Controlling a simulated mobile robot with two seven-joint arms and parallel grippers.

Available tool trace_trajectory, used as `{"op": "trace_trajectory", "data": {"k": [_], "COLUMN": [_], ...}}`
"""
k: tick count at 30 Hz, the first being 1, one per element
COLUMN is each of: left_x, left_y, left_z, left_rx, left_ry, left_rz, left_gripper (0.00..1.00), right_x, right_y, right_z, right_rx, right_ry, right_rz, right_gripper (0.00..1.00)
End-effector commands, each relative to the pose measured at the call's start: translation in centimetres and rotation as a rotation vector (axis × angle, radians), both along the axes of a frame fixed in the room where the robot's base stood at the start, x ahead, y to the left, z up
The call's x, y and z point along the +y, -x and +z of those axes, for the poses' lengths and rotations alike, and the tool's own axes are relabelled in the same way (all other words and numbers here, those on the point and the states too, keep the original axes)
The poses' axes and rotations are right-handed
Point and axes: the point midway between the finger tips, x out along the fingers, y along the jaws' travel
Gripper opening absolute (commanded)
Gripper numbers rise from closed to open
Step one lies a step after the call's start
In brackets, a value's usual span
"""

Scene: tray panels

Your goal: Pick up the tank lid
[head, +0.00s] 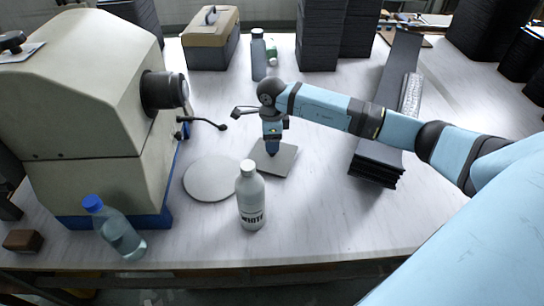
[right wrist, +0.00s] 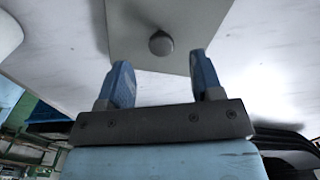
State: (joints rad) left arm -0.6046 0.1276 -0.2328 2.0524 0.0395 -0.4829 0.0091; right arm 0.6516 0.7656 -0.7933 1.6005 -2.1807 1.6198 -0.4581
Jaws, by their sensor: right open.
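The tank lid appears to be the flat grey square plate (head: 286,164) lying on the table near the middle of the head view. In the right wrist view the plate (right wrist: 205,18) has a small round grey knob (right wrist: 161,43). My right gripper (head: 272,151) points down over the plate. Its blue fingertips (right wrist: 160,62) are apart with nothing between them, and the knob lies just beyond them in the wrist picture. In the head view the gripper hides the knob. My left gripper is in neither view.
A white bottle (head: 251,200) stands close in front of the plate. A round grey disc (head: 208,179) lies left of it. A beige machine (head: 75,95) with a projecting lever is further left. A blue-capped bottle (head: 118,233) and stacked dark trays (head: 376,165) stand nearby. The front right tabletop is clear.

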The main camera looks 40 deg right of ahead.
Motion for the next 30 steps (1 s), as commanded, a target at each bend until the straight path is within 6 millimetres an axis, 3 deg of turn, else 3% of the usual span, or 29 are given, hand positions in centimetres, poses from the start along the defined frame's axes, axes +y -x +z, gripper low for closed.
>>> {"op": "trace_trajectory", "data": {"k": [7,14,15,22,30], "left_x": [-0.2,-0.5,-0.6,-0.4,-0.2], "left_y": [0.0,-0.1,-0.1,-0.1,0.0], "left_z": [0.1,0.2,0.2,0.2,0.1], "left_rx": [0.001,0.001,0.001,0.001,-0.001], "left_ry": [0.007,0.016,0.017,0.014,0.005], "left_rz": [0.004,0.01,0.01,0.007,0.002], "left_gripper": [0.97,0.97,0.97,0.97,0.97], "right_x": [-0.1,-0.1,-0.1,-0.1,-0.1], "right_y": [0.0,0.0,0.0,0.0,0.0], "right_z": [-3.8,-4.2,-4.2,-4.2,-4.1], "right_rx": [0.004,0.0,0.0,0.001,0.0], "right_ry": [0.0,0.0,0.0,0.001,0.0], "right_rz": [-0.001,0.0,0.0,0.0,0.0], "right_gripper": [0.6,0.6,0.57,0.06,0.06]}}
